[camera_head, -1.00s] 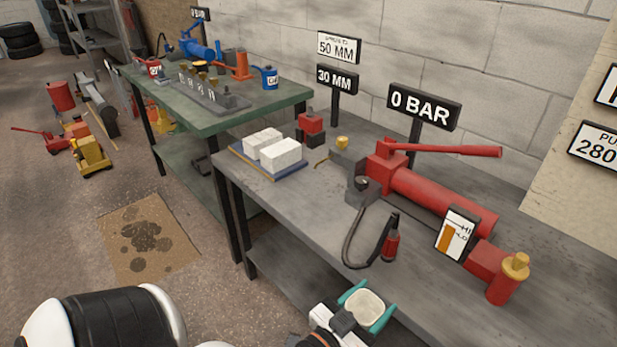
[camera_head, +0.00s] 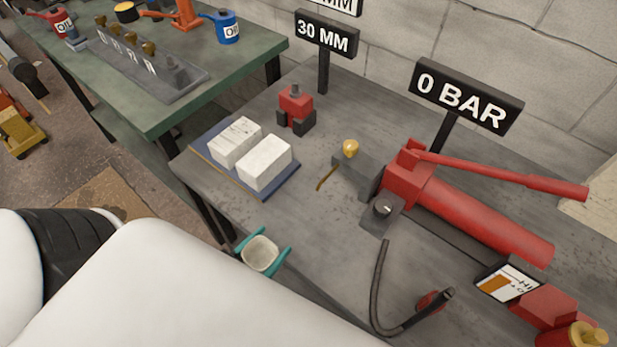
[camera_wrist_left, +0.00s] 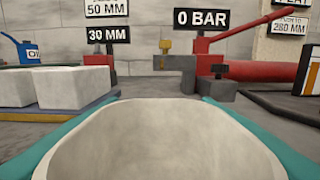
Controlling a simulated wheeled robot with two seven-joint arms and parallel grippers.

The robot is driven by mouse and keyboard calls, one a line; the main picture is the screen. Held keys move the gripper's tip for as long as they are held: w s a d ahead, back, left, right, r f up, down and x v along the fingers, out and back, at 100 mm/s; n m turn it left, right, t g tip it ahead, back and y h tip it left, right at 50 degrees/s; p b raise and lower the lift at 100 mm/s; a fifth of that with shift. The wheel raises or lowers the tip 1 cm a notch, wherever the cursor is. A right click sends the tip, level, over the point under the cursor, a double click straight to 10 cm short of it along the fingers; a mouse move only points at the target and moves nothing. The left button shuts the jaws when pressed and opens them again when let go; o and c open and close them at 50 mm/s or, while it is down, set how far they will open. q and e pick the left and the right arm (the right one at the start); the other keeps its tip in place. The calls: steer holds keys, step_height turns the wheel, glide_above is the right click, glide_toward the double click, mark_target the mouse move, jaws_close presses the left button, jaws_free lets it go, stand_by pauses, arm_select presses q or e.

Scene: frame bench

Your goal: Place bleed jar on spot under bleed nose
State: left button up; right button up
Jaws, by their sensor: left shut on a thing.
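My left gripper (camera_head: 262,252), with teal fingers, is shut on the bleed jar (camera_head: 259,257), a small off-white open cup held upright. It is at the bench's front edge, in front of the white blocks. The jar looks empty and fills the lower left wrist view (camera_wrist_left: 160,145), between the teal fingers. A grey block (camera_head: 355,172) with a brass knob (camera_head: 350,147) and a thin brass tube (camera_head: 327,178), likely the bleed nose, stands farther back and right of the jar. I cannot make out a marked spot under it. My right gripper is not in view.
The red pump (camera_head: 480,215) with its long handle lies right of the grey block. A black hose (camera_head: 380,290) curls at the front. Two white blocks (camera_head: 264,162) rest on a blue tray (camera_head: 275,190), left. A red-and-black piece (camera_head: 295,105) stands behind. Bare benchtop lies between tray and nose.

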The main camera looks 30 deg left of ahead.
arm_select(q)
steer(key=w, duration=0.4)
steer(key=w+d, duration=0.1)
steer(key=w, duration=0.3)
steer(key=w+d, duration=0.1)
steer(key=w, duration=0.3)
steer(key=shift+w+r+p, duration=0.1)
steer(key=shift+w+p, duration=0.2)
steer(key=shift+w, duration=0.1)
steer(key=w, duration=0.3)
steer(key=shift+w+d, duration=0.2)
steer(key=shift+d, duration=0.1)
steer(key=shift+f, duration=0.4)
steer(key=shift+s, duration=0.15)
steer(key=shift+f, duration=0.15)
steer(key=o, duration=1)
